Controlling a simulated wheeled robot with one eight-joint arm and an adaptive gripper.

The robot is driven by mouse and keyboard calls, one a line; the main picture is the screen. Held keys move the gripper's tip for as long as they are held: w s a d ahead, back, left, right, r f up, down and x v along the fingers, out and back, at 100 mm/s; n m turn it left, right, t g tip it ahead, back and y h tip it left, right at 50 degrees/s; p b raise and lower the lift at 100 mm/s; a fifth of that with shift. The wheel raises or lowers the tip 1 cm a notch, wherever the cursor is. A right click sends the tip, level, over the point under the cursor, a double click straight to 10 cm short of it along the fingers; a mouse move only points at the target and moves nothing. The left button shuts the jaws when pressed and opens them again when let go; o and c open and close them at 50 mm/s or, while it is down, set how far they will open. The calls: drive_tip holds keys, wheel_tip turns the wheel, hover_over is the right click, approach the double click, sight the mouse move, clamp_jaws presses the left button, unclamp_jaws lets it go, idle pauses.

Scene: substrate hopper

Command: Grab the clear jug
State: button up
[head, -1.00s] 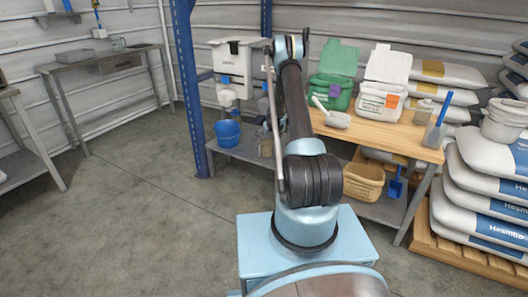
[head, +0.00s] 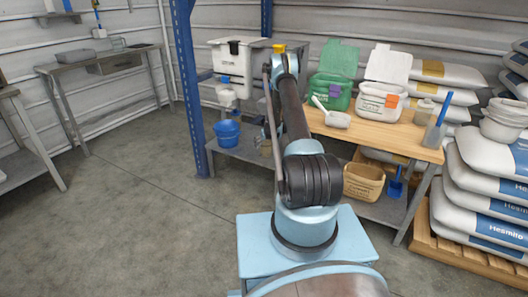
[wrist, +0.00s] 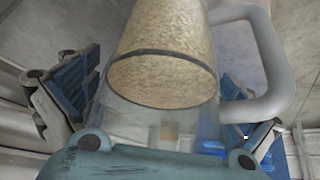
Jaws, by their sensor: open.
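The clear jug (wrist: 160,85) fills the middle of the wrist view. Tan grainy material shows through its wall, with a dark line around it. Its pale loop handle (wrist: 272,62) is on the right. My gripper (wrist: 165,100) is open, with one blue-padded finger at the left of the jug and one at the right. Gaps seem to show between fingers and jug; whether either touches is hard to tell. In the head view my arm hides the gripper's fingers, and I cannot make out the jug there.
A white hopper (head: 232,60) stands behind my arm's left side, with a blue bucket (head: 227,133) below. A blue post (head: 186,80) stands left. The wooden bench (head: 385,137) holds green and white tubs and a scoop (head: 336,119). Stacked sacks (head: 490,190) are at right.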

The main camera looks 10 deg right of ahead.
drive_tip(key=c, duration=1.4)
drive_tip(key=shift+o, duration=0.2)
drive_tip(key=shift+r, duration=0.15)
